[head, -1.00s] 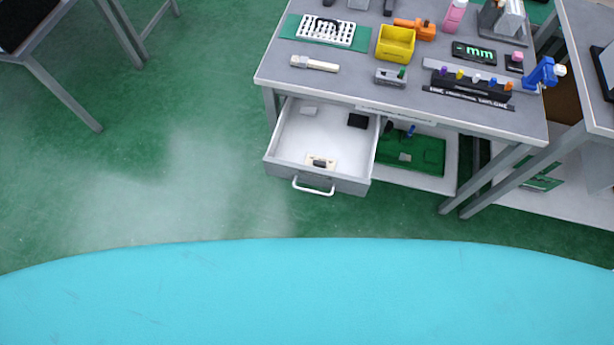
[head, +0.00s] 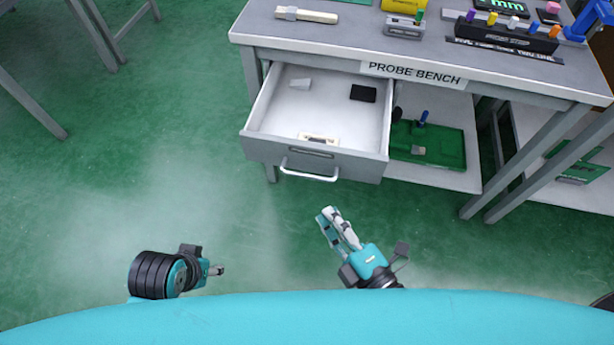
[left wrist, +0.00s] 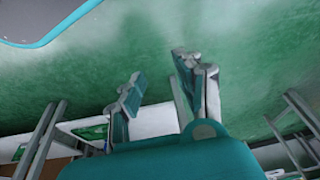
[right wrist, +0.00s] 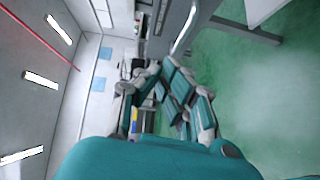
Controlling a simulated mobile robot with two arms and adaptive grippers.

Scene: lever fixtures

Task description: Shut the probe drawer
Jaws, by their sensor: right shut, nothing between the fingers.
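The probe drawer (head: 262,148) stands pulled out of the bench labelled PROBE BENCH (head: 415,73). Its silver bar handle (head: 309,177) is on the grey front. My right gripper (head: 328,213) is shut and empty, a short way in front of the handle and apart from it. In the right wrist view the handle (right wrist: 187,30) shows just beyond the fingers (right wrist: 163,72). My left gripper (head: 218,270) is lower left of the drawer, away from it. In the left wrist view its fingers (left wrist: 157,72) are spread, with nothing between them.
A green board (head: 428,145) lies on the shelf right of the drawer. Bench legs (head: 530,165) stand at right. The green floor (head: 180,130) to the left is clear.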

